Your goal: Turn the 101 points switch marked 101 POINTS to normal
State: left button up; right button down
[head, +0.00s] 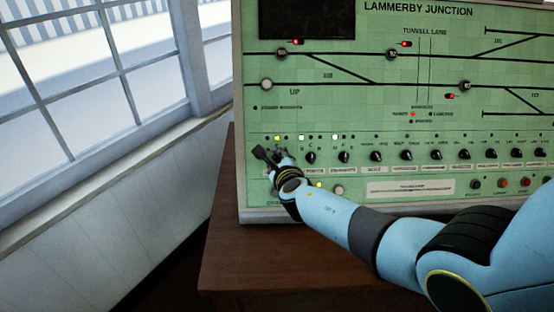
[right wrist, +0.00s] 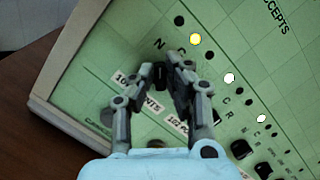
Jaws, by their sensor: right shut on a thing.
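The 101 POINTS switch is a small black knob (right wrist: 160,74) at the left end of the knob row on the green panel. My right gripper (right wrist: 168,72) is shut on it; the fingers hide most of the knob, so I cannot tell which way it points. It reaches the panel's lower left in the head view (head: 272,157). The 101 POINTS label (right wrist: 137,90) is partly covered by a finger. Above the knob, a yellow lamp (right wrist: 195,39) is lit between two dark lamps. My left gripper is not in view.
The 102 knob (head: 310,157) stands close on the right, with more black knobs along the row. Push buttons (head: 502,183) sit below at the right. The wooden desk (head: 225,250) is bare in front. A window (head: 90,70) is at the left.

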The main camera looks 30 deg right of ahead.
jog(key=c, duration=1.4)
grip_release()
jog(key=shift+o, duration=0.2)
jog(key=v, duration=1.2)
